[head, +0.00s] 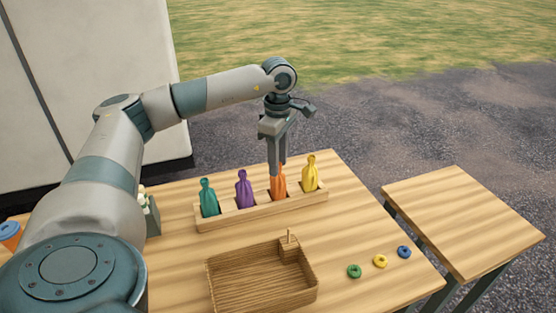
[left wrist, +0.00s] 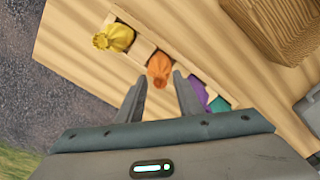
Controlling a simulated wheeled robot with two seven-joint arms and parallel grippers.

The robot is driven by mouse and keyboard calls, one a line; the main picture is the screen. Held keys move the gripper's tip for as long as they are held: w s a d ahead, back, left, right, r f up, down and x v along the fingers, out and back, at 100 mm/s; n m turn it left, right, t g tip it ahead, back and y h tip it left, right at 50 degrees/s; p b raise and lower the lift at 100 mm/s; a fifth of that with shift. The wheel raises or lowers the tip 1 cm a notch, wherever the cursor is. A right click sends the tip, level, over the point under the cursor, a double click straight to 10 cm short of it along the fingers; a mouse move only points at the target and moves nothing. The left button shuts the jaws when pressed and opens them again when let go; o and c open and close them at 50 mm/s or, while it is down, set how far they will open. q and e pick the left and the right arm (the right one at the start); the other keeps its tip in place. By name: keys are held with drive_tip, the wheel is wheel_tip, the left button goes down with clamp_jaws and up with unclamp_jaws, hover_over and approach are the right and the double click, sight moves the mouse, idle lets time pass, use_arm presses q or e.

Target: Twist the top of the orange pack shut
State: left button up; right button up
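The orange pack (head: 279,188) stands upright in a wooden rack (head: 262,213), between the purple pack (head: 244,189) and the yellow pack (head: 310,174). My left gripper (head: 278,168) points straight down over the orange pack, its fingers at the pack's top and hiding part of it. In the left wrist view the left gripper (left wrist: 159,77) is open, with the orange pack's top (left wrist: 160,66) showing between and just beyond the fingertips. I see a gap on both sides, so the fingers are not closed on it. My right gripper is out of view.
A green pack (head: 209,198) stands at the rack's left end. A wooden tray (head: 235,291) with a small upright peg sits in front. Green (head: 354,271), yellow (head: 380,261) and blue (head: 404,252) rings lie right of it. A side table (head: 465,215) stands at right.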

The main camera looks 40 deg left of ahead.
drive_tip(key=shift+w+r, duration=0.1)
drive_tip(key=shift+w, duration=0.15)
use_arm(q)
drive_tip(key=c, duration=0.7)
drive_tip(key=shift+o, duration=0.2)
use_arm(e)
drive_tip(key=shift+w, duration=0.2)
